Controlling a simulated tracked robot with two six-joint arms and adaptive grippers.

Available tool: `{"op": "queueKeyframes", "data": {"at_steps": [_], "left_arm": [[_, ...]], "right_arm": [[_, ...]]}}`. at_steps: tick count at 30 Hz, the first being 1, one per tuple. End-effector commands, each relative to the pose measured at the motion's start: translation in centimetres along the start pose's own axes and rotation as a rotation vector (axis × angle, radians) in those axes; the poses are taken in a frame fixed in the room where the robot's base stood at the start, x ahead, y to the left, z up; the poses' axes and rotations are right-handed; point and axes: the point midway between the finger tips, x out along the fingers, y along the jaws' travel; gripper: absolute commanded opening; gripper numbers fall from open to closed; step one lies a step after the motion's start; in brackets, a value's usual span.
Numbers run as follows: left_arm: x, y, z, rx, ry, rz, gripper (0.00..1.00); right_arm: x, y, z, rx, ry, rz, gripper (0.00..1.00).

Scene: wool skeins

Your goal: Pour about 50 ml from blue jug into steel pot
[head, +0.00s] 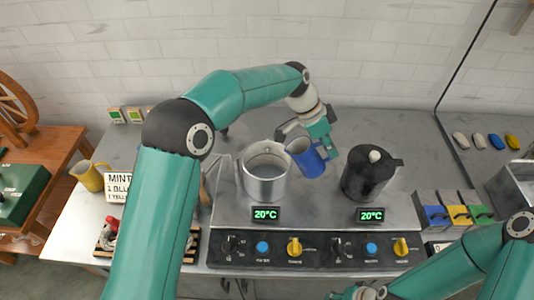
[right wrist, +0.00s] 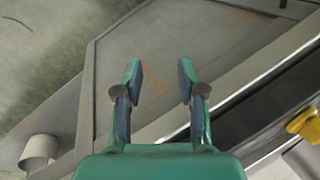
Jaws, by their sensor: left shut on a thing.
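The blue jug (head: 306,159) is in the grasp of my left gripper (head: 322,140), between the two pots in the head view. The jug is tilted, its mouth toward the steel pot (head: 265,172). The steel pot is open and stands on the left part of the stove, just left of the jug. I cannot see any stream between them. My right gripper (right wrist: 158,88) is open and empty in the right wrist view, over a grey surface. In the head view only part of my right arm shows at the lower right.
A black lidded pot (head: 369,175) stands right of the jug, close to my left gripper. Two displays (head: 265,214) read 20°C above the knobs.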

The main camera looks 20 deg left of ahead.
Motion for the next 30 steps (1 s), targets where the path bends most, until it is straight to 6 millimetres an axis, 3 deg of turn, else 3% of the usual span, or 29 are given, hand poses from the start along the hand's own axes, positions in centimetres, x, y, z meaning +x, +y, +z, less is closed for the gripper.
{"op": "queueKeyframes", "data": {"at_steps": [16,30], "left_arm": [[7.9,-0.3,0.3,-0.02,-0.313,-0.099,0.0],[10.0,-0.4,0.3,-0.04,-0.474,-0.155,0.0]], "right_arm": [[-0.1,0.0,0.0,0.0,0.0,0.0,0.4],[-0.1,0.0,0.0,0.0,0.0,0.0,0.4]]}}
